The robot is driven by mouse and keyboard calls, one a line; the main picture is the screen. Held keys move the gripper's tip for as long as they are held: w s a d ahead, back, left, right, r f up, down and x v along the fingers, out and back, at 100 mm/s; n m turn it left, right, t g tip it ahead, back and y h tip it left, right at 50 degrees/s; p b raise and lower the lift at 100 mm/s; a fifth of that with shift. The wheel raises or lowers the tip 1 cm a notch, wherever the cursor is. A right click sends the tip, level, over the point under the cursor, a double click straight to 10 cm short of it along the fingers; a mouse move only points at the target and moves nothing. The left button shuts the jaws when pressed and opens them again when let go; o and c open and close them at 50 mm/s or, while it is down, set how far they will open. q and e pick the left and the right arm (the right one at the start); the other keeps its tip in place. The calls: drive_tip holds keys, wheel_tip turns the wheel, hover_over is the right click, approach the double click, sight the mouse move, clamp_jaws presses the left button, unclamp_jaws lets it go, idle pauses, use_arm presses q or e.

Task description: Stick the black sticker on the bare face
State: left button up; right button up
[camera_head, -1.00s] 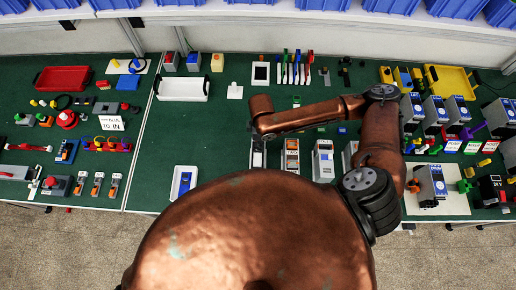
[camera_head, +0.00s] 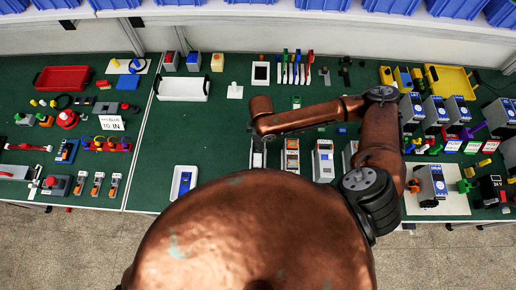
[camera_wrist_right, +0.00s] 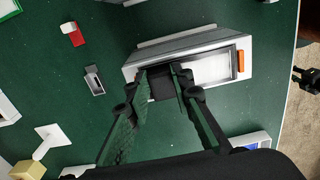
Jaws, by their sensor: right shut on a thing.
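In the right wrist view, my right gripper (camera_wrist_right: 162,72) is shut on a small dark square piece, the black sticker (camera_wrist_right: 160,84). It is over the left part of a grey device's pale, recessed front face (camera_wrist_right: 212,68). An orange tab sits at the right end of that face. I cannot tell whether the sticker touches the face. In the head view, my arm reaches over the leftmost device (camera_head: 257,156) of a row, and its gripper is largely hidden. A dark pronged shape at the wrist view's right edge (camera_wrist_right: 308,79) may be my left gripper; its opening is unclear.
Similar devices (camera_head: 291,156) stand to the right in the head view. A small blue-and-white block (camera_head: 184,181) is to the left, and a white tray (camera_head: 182,89) lies farther back. The green table between them is mostly clear. The front edge is close.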

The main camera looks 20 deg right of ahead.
idle(0.3)
drive_tip(key=o, duration=1)
drive_tip(key=shift+o, duration=0.6)
drive_tip(key=o, duration=0.5)
drive_tip(key=shift+c, duration=0.2)
drive_tip(key=shift+r, duration=0.1)
drive_tip(key=shift+r+p, duration=3.45)
drive_tip(key=shift+p, duration=0.9)
drive_tip(key=shift+f, duration=0.1)
